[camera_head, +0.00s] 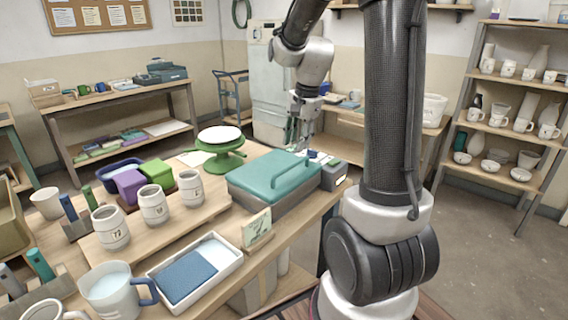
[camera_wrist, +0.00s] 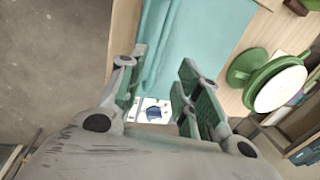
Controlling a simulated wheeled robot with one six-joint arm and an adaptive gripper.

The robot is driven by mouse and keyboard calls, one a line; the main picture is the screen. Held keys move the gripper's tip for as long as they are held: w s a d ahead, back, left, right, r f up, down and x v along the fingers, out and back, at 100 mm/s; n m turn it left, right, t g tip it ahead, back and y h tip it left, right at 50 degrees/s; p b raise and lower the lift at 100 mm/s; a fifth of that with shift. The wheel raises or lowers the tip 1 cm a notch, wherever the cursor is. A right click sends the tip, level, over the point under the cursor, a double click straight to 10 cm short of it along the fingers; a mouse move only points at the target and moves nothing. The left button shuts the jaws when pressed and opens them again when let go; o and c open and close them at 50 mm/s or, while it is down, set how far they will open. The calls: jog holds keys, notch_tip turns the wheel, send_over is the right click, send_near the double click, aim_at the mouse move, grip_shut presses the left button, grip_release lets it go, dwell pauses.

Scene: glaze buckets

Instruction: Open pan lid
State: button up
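The pan is a grey rectangular box (camera_head: 270,208) on the table, with a flat teal lid (camera_head: 250,176) lying on it. A raised teal bar handle (camera_head: 287,172) runs across the lid. My gripper (camera_head: 302,146) is over the far right end of the lid, near the handle's far end. In the wrist view the lid (camera_wrist: 215,30) fills the upper middle, and my gripper (camera_wrist: 163,68) is open with a wide gap between its green-padded fingers. A teal strip that looks like the handle (camera_wrist: 158,50) shows toward the gap; I cannot tell whether a finger touches it.
A green turntable with a white top (camera_head: 220,140) stands behind the lid. A small dark box (camera_head: 334,175) sits at its right, and a card stand (camera_head: 256,230) in front. Mugs (camera_head: 153,204), a white tray (camera_head: 195,270) and coloured tubs (camera_head: 130,186) crowd the left.

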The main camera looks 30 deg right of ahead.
aim_at(293, 165)
jog(key=f, duration=0.2)
jog(key=w+f, duration=0.1)
jog(key=f, duration=0.4)
jog(key=shift+w+a+f, duration=0.2)
jog(key=shift+a+f, duration=0.05)
jog(key=shift+f, duration=0.1)
grip_shut()
